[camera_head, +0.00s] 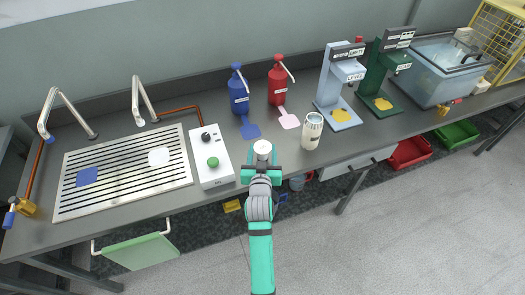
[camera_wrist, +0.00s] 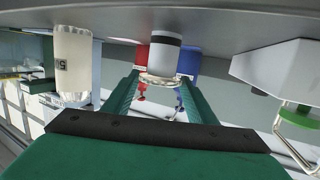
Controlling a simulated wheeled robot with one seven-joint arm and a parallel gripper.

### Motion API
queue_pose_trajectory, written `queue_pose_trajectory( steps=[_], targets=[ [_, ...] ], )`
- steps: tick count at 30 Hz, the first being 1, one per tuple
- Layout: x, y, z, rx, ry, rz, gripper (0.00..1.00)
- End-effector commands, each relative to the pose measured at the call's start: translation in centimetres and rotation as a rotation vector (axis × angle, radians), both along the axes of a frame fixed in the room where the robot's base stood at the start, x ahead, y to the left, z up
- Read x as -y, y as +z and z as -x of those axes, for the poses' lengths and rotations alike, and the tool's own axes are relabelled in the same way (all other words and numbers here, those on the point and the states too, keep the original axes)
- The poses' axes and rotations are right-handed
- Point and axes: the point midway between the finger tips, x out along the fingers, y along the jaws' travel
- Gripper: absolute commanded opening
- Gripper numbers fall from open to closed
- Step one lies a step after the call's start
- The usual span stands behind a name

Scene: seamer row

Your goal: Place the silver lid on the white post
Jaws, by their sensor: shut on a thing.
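My gripper (camera_head: 262,171) is at the counter's front edge, in front of the short white post (camera_head: 262,156). In the wrist view, which shows the counter at the top, the white post (camera_wrist: 165,60) has a dark band near its base. The silver lid (camera_wrist: 160,81) lies between my two green fingertips (camera_wrist: 160,85), and my gripper is shut on it. The lid lines up with the post's free end. I cannot tell whether they touch. In the head view, I cannot make the lid out clearly from the post and fingers.
A labelled can (camera_head: 312,131) stands right of the post, and a white control box (camera_head: 211,158) with a green button stands left. Blue (camera_head: 238,95) and red (camera_head: 278,85) pump bottles are behind. A slatted drain board (camera_head: 125,203) lies further left; two stands (camera_head: 340,85) are right.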

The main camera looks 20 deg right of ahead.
Motion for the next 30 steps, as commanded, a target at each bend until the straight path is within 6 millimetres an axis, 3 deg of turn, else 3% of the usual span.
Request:
queue_pose_trajectory(
  steps=[8,9,11,23,30],
  targets=[
    [0.0,-0.7,0.0,-0.002,0.0,-0.001,0.32],
    [0.0,-0.7,0.0,-0.002,0.0,-0.001,0.57],
    [0.0,-0.7,0.0,-0.001,0.0,0.0,0.71],
    [0.0,0.0,0.0,0.002,0.0,0.0,0.71],
    [-1.3,0.6,3.3,-0.001,0.001,-0.001,0.71]
  ],
)
